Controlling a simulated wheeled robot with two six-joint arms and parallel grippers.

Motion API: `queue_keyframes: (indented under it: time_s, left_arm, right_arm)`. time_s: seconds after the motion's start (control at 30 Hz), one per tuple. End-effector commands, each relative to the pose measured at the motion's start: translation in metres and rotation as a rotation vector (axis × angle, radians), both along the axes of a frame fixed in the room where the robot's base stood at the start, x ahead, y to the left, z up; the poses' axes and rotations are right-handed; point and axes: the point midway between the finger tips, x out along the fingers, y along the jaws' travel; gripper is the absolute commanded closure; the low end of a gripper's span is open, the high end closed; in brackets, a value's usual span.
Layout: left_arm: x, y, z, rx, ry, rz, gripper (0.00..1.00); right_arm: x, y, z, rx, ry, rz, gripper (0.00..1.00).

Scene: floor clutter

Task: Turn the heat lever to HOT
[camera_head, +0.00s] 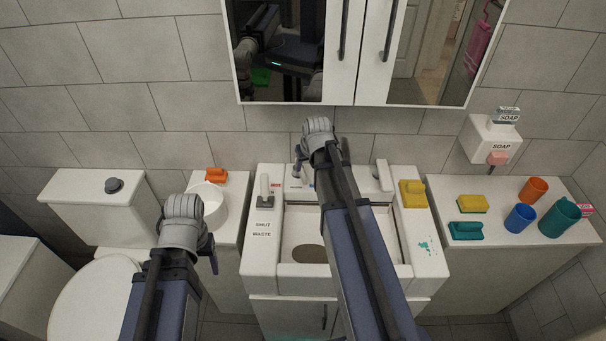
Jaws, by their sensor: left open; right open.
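The white sink (423,266) stands in the middle, its basin and back rim partly hidden by my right arm. A white upright handle (382,175) stands at the back right of the sink. Another pale handle (265,189) stands at the left, above labels reading SHUT and WASTE. Small coloured marks show on the back rim left of my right arm. I cannot make out a HOT label or tell which part is the heat lever. My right gripper (319,155) is open over the sink's back. My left gripper (185,238) is open, left of the sink.
A mirrored cabinet (356,55) hangs above the sink. The right counter (500,232) holds a yellow sponge (472,204), a teal brush (465,231) and cups. A yellow block (412,194) sits on the sink's right rim.

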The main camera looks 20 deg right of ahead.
Motion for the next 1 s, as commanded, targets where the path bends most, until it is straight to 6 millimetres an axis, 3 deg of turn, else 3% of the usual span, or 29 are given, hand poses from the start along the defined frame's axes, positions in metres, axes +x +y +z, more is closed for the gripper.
queue_keyframes:
  time_s: [0.5,0.93,1.0]
  left_arm:
    - [0.000,0.000,-0.061,0.000,0.000,0.001,0.35]
    - [0.000,0.000,-0.067,0.000,0.000,0.001,0.35]
    - [0.000,0.000,-0.067,0.000,0.000,0.001,0.35]
  right_arm:
    - [0.024,-0.003,-0.061,0.000,0.001,0.000,0.50]
    - [0.027,-0.004,-0.067,0.000,0.001,0.000,0.50]
    - [0.027,-0.004,-0.067,0.000,0.001,0.000,0.58]
